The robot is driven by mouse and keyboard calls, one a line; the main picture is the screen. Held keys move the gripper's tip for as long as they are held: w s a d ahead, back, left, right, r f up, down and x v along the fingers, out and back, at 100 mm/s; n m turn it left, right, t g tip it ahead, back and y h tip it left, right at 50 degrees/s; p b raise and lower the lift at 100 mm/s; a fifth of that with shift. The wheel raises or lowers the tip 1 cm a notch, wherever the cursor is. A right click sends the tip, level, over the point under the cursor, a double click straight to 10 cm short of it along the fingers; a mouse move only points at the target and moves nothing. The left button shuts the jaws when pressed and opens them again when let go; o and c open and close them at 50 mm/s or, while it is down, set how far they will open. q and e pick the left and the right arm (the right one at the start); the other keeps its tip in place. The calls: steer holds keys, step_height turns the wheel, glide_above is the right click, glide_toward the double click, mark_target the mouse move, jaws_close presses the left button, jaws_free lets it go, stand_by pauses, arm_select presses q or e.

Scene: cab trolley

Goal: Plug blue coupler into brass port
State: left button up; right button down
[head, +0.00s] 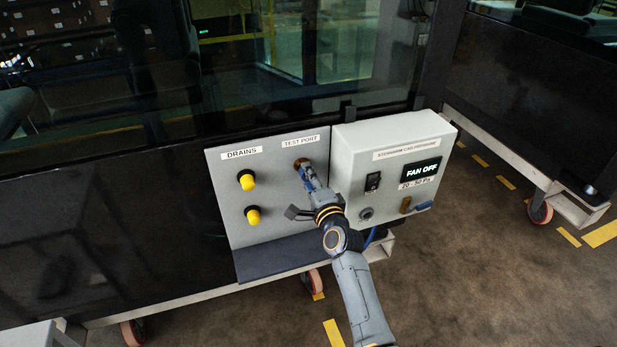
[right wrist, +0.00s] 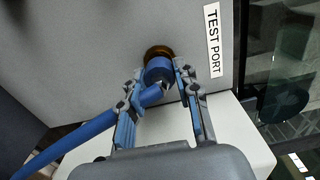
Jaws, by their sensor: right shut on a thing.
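The blue coupler (right wrist: 157,72) is between the fingers of my right gripper (right wrist: 163,82) in the right wrist view. Its front end meets the brass port (right wrist: 158,51) on the grey panel under the TEST PORT label. I cannot tell how deep it sits. In the head view my right gripper (head: 307,176) reaches up to the brass port (head: 299,162), with the coupler largely hidden by the fingers. The coupler's blue hose (right wrist: 72,141) runs down to the left in the right wrist view. My left gripper is out of view.
The grey panel (head: 228,200) carries two yellow drain knobs (head: 247,182) at left. A white control box (head: 350,150) reading FAN OFF stands out close at right. A dark ledge (head: 285,258) lies below the panel, and glass is above.

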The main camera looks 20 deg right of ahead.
steer(key=shift+w, duration=0.55)
stand_by(0.7)
steer(key=c, duration=0.9)
jaws_free()
steer(key=shift+s+f, duration=0.1)
steer(key=shift+s, duration=0.45)
steer(key=s, duration=1.1)
steer(key=shift+d, duration=0.2)
steer(key=o, duration=0.9)
